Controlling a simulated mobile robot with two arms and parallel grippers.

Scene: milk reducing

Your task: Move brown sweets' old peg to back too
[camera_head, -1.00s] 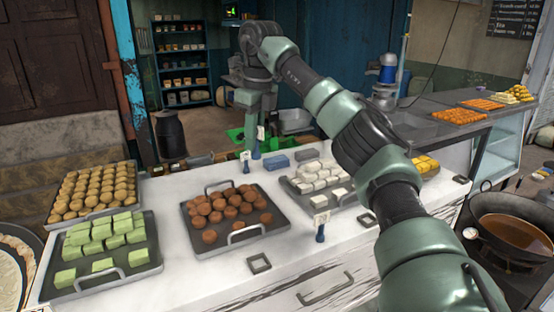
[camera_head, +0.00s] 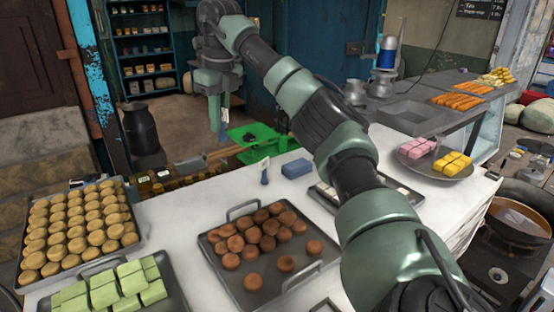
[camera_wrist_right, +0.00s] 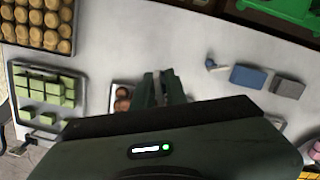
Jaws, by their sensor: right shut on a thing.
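The brown sweets (camera_head: 268,229) lie in a metal tray on the white counter. My right gripper (camera_head: 217,118) is raised above the counter's back, left of and beyond that tray in the head view. It is shut on a small blue peg (camera_head: 223,135) with a white tag. In the right wrist view its fingers (camera_wrist_right: 163,87) are close together, and the peg is not clear there. Another blue peg with a white tag (camera_head: 264,171) stands on the counter behind the brown sweets; it also shows in the wrist view (camera_wrist_right: 214,66). My left gripper is out of view.
A blue block (camera_head: 297,168) lies right of the standing peg. Trays of yellow-brown sweets (camera_head: 80,228) and green sweets (camera_head: 112,287) are at the left. A green scale (camera_head: 262,142) is beyond the counter's back edge. My right arm hides most of the white sweets' tray.

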